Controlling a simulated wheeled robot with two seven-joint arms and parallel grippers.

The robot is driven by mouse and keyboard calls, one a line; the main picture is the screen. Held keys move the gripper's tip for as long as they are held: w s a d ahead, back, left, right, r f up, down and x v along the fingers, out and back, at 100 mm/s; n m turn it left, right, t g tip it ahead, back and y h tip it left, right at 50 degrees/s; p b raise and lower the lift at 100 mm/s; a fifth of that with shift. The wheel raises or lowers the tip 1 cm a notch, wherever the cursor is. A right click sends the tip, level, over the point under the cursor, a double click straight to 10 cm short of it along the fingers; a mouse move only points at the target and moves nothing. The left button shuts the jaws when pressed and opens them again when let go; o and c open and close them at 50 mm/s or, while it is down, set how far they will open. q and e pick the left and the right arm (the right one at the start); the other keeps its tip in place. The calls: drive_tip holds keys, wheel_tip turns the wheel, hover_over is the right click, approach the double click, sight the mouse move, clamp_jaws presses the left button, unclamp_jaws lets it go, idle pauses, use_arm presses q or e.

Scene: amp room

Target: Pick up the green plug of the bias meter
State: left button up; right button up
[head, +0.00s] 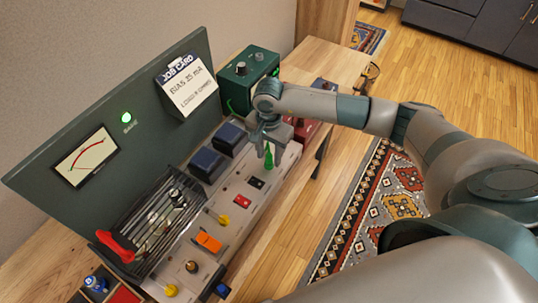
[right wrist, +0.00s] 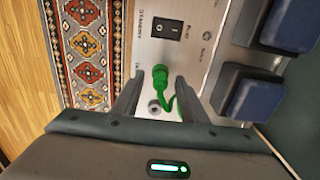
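My right gripper (head: 267,155) is above the panel, pointing down. Its two fingers (right wrist: 158,100) are apart, one on each side of the plug and cord in the wrist picture, with nothing clamped. I cannot tell the remaining height. My left gripper is not in view.
A dark green box (head: 240,88) with knobs stands behind my right gripper. Dark blue blocks (head: 207,164) sit beside the plug on the chassis. A rocker switch (right wrist: 175,33) is near the plug. A tall green panel (head: 60,180) with a job card (head: 187,88) borders the left.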

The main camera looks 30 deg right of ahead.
drive_tip(key=shift+f, duration=0.3)
clamp_jaws()
drive_tip(key=shift+r, duration=0.2)
